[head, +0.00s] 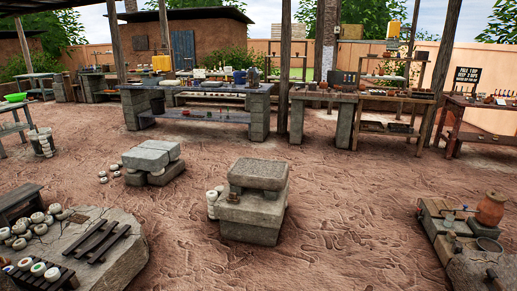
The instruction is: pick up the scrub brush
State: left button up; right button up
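I cannot make out a scrub brush for certain in the head view. Many small items lie on the far benches, too small to tell apart. The long blue-topped bench (198,88) at the back centre carries several of them. The wooden bench (390,97) to its right carries rows of small dark items. Neither of my grippers is in view.
Stone blocks (254,199) stand in the centre, with another stack (152,158) behind them to the left. A clay jar (491,208) stands right. Bare mud ground lies between. Posts (284,70) rise near the benches.

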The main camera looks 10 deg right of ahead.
aim_at(451, 236)
jog(key=i+l+z, duration=0.2)
jog(key=i+z, duration=0.25)
jog(key=i, duration=0.15)
jog(key=i+z, duration=0.4)
jog(key=i, duration=0.15)
jog(key=i+j+z, duration=0.2)
jog(key=i+z, duration=0.25)
jog(key=i, duration=0.15)
jog(key=i+j+z, duration=0.45)
jog(key=i+l, duration=0.05)
jog(key=i, duration=0.05)
